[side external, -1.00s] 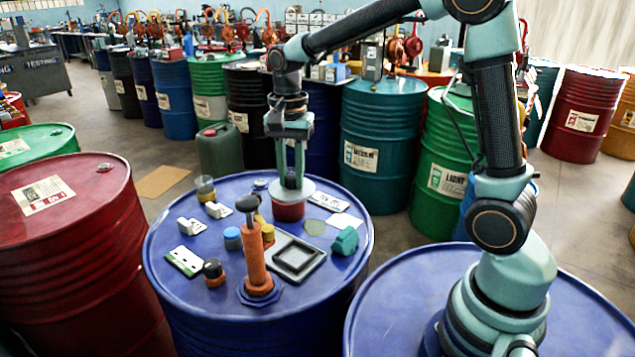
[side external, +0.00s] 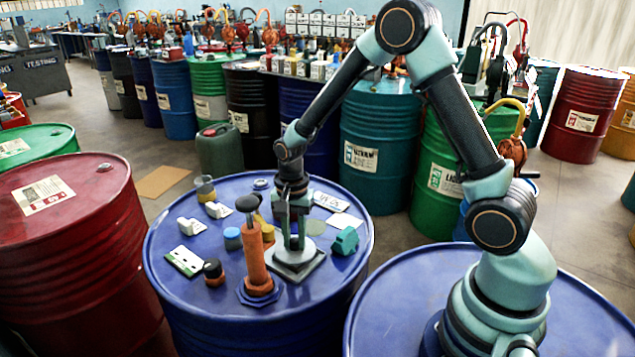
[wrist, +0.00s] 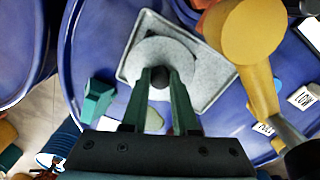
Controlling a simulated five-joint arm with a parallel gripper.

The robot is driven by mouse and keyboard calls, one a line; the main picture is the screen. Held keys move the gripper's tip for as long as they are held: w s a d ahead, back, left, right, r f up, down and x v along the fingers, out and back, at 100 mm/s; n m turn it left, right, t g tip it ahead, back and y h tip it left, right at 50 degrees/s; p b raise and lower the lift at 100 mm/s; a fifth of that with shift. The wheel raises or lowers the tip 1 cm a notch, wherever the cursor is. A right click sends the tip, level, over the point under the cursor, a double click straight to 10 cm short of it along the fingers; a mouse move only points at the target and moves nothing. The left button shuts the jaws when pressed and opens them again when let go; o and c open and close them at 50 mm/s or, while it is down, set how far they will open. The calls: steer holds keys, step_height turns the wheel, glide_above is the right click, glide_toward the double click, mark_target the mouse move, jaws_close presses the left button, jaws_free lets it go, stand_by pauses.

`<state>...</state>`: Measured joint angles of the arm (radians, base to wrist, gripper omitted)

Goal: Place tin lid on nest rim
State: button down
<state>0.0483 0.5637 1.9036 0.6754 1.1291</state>
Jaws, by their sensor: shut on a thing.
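The tin lid is a pale grey disc (wrist: 158,47) with a dark knob in the wrist view. My gripper (wrist: 160,80) is shut on that knob. The nest is a grey square tray (wrist: 216,76) on the blue drum. I cannot tell whether the lid touches the rim. The red tin is not visible behind my gripper in the side view.
An orange upright pump (side external: 257,262) with a black knob stands close left of the nest. A teal block (side external: 345,241) lies to its right. Small bottles and white blocks (side external: 191,225) crowd the drum top's left part. The drum's right front edge is clear.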

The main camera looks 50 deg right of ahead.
mark_target(294, 240)
steer(key=shift+f, duration=0.25)
steer(key=c, duration=0.7)
jaws_free()
step_height(294, 240, up, 12)
steer(key=shift+s+a+r+n+t, duration=0.35)
steer(key=shift+s+r+n+t, duration=0.6)
steer(key=shift+s+r+n, duration=0.95)
steer(key=shift+s+a+r+n+t, duration=0.3)
steer(key=shift+s+r+n+t, duration=0.9)
steer(key=shift+s+n, duration=1.15)
steer(key=shift+s+a+r+n+t, duration=0.35)
steer(key=shift+s+r+n+t, duration=0.3)
steer(key=shift+s+r+n, duration=1.5)
steer(key=shift+w+f+n, duration=0.2)
steer(key=shift+w+n, duration=0.1)
steer(key=shift+w, duration=0.1)
